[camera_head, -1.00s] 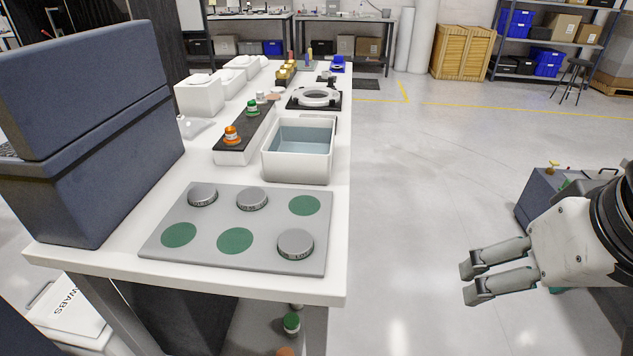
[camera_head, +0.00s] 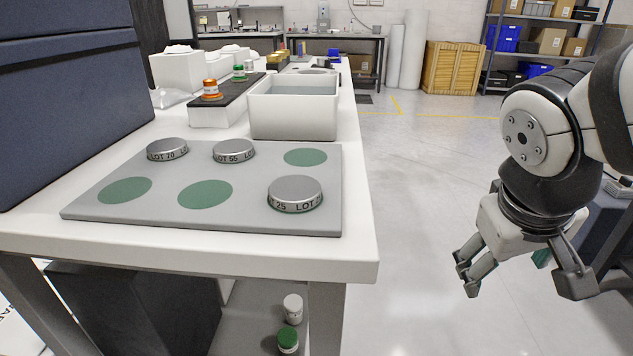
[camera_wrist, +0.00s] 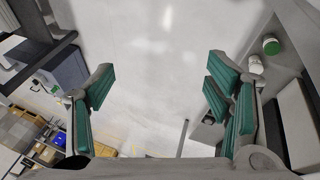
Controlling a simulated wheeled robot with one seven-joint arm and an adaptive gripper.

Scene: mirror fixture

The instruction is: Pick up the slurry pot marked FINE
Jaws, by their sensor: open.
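My gripper (camera_head: 520,280) is open and empty, to the right of the white table and below its top. Its spread green-padded fingers (camera_wrist: 160,95) also show in the wrist view, with bare floor between them. A green-lidded pot (camera_head: 288,340) and a white pot (camera_head: 292,309) stand on the shelf under the table. They also show at the right of the wrist view, the green-lidded one (camera_wrist: 270,45) beside the white one (camera_wrist: 255,64). An orange-lidded pot (camera_head: 212,89) and a green-lidded pot (camera_head: 239,73) stand on a dark-topped block. I cannot read FINE on any pot.
The table (camera_head: 362,225) carries a grey plate (camera_head: 245,222) with green circles and metal discs marked LOT. A white open bin (camera_head: 293,117) stands behind it, and a dark blue case (camera_head: 70,100) at left.

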